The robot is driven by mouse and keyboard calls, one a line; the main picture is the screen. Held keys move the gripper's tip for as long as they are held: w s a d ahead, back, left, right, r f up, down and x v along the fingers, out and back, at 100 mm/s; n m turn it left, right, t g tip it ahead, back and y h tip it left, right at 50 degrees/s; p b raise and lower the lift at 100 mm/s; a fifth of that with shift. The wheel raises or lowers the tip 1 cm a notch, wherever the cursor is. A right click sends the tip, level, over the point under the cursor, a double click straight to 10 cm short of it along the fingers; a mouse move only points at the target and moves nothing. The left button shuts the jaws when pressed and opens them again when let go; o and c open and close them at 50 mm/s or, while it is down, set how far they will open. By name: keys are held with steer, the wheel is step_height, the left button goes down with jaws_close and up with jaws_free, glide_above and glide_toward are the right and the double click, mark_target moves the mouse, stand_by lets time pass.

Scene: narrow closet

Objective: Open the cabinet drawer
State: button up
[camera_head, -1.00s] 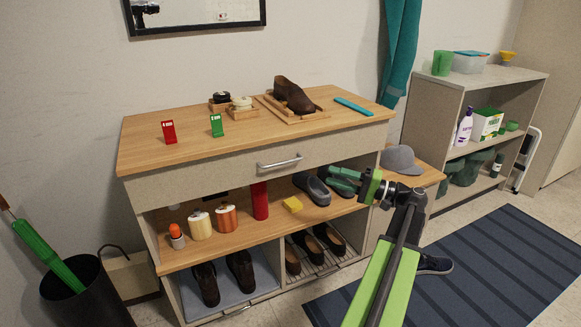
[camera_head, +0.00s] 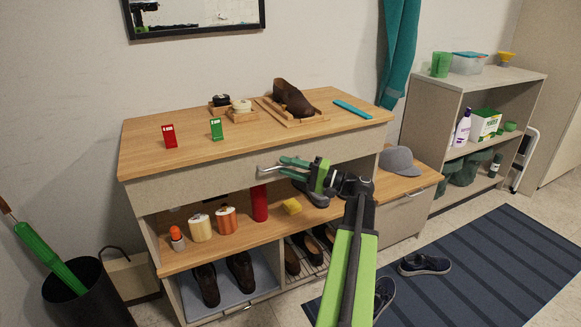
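The cabinet (camera_head: 130,150) is a wood-topped shoe cabinet with a wide pale drawer (camera_head: 200,179) under its top. The drawer front looks flush, so it appears closed. Its metal bar handle (camera_head: 266,171) shows its left end; the right part is hidden behind my gripper. My gripper (camera_head: 287,166) has green fingers pointing left, at the handle's height and overlapping its right part in the picture. The two fingers show a gap between them. I cannot tell whether they touch the handle or stand in front of it.
Open shelves below hold bottles and shoes. A striped mat (camera_head: 470,265) with dark shoes (camera_head: 424,264) covers the floor at right. A black bin (camera_head: 90,300) stands at left.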

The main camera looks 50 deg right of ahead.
jaws_close()
stand_by(1.3)
